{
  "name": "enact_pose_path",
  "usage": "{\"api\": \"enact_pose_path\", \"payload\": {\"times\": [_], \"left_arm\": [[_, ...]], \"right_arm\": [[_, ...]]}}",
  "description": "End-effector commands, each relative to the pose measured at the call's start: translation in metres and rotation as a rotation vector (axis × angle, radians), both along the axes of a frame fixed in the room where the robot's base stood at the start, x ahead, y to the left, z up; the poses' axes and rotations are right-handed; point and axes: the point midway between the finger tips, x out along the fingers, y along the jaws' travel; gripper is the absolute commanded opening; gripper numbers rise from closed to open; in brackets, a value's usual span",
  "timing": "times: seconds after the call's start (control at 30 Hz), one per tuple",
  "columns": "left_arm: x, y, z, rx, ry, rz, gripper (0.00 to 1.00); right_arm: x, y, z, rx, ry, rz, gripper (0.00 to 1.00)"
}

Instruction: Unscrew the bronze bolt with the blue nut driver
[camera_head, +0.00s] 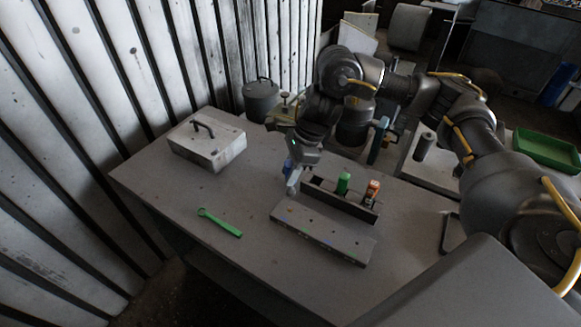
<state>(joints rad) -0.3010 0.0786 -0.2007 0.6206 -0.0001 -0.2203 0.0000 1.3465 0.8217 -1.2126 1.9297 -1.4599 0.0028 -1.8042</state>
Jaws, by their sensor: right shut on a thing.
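My right gripper (294,182) reaches down from the right arm, just left of the dark tool rack. It is shut on the blue nut driver (288,167); only a bit of its blue handle shows beside the fingers, and its tip is hard to make out. The gripper is close to the back left corner of a grey housing panel (322,234). The panel has small dark spots on top and small coloured marks along its front edge. I cannot tell which spot is the bronze bolt. My left gripper is not in view.
The rack (345,206) holds a green-handled tool (343,183) and an orange-handled one (371,192). A green wrench (219,222) lies on the table (175,197) at left. A grey metal box (207,145) and a dark pot (261,98) stand behind. A green tray (548,149) is far right.

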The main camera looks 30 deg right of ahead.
Motion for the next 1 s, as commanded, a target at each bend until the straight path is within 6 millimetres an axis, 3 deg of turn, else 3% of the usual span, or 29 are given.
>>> {"api": "enact_pose_path", "payload": {"times": [0.27, 0.7, 1.0], "left_arm": [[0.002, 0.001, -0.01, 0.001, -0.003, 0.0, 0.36], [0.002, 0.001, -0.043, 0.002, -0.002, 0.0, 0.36], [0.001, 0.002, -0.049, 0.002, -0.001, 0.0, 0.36]], "right_arm": [[0.0, 0.0, -0.012, 0.0, 0.001, 0.003, 0.0], [0.0, 0.0, -0.052, 0.0, 0.0, 0.004, 0.0], [0.0, 0.0, -0.058, 0.0, 0.0, 0.004, 0.0]]}}
